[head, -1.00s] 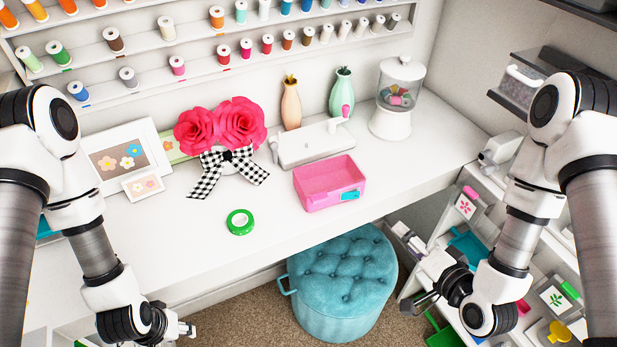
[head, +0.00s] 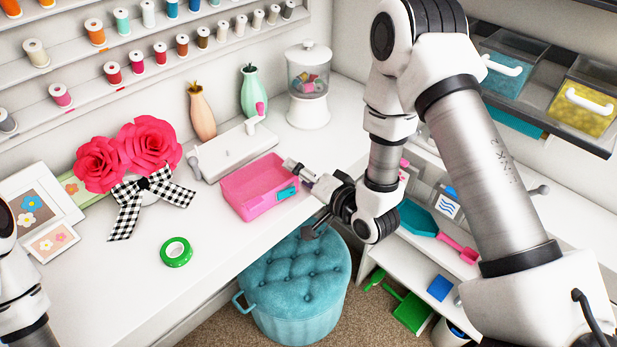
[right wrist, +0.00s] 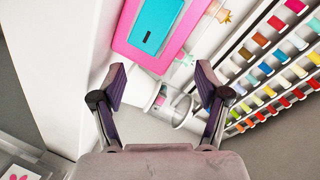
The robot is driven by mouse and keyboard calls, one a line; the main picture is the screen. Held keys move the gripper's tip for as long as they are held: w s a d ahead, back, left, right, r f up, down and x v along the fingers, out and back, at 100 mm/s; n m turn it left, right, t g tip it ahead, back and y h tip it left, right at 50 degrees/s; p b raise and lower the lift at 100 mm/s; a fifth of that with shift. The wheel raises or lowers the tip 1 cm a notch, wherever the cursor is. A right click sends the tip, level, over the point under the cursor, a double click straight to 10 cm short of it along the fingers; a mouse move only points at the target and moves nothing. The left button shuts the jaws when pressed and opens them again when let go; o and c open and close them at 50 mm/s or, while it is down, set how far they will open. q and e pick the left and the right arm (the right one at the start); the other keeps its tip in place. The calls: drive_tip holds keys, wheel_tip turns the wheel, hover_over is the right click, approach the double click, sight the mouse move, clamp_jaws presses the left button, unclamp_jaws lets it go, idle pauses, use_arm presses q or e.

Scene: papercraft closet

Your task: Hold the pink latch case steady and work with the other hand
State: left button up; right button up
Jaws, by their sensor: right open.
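The pink latch case (head: 245,204) is an open, shallow box on the white desk. Its blue latch (head: 287,193) is on the front side, near the right end. My right gripper (head: 300,198) is open and empty beside the case's right end, fingers spread. In the right wrist view the open fingers (right wrist: 160,78) point toward the pink case (right wrist: 122,30) and its blue latch (right wrist: 157,25). The case lies beyond the fingertips, with no clear contact. My left gripper is out of view; only part of my left arm shows at the left edge.
A white die-cut machine (head: 232,150) stands behind the case, with a candy jar (head: 309,90) and two vases beyond. Green tape (head: 176,251) and a rose bouquet (head: 140,155) are to the left. A teal stool (head: 293,285) sits below the desk edge.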

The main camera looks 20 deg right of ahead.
drive_tip(key=shift+s, duration=0.1)
drive_tip(key=shift+a+f, duration=0.1)
drive_tip(key=shift+a, duration=0.05)
drive_tip(key=c, duration=1.2)
clamp_jaws()
drive_tip(key=shift+s, duration=0.1)
drive_tip(key=shift+s+f, duration=0.1)
drive_tip(key=shift+f, duration=0.05)
drive_tip(key=o, duration=0.7)
unclamp_jaws()
drive_tip(key=shift+o, duration=0.5)
drive_tip(key=shift+w, duration=0.25)
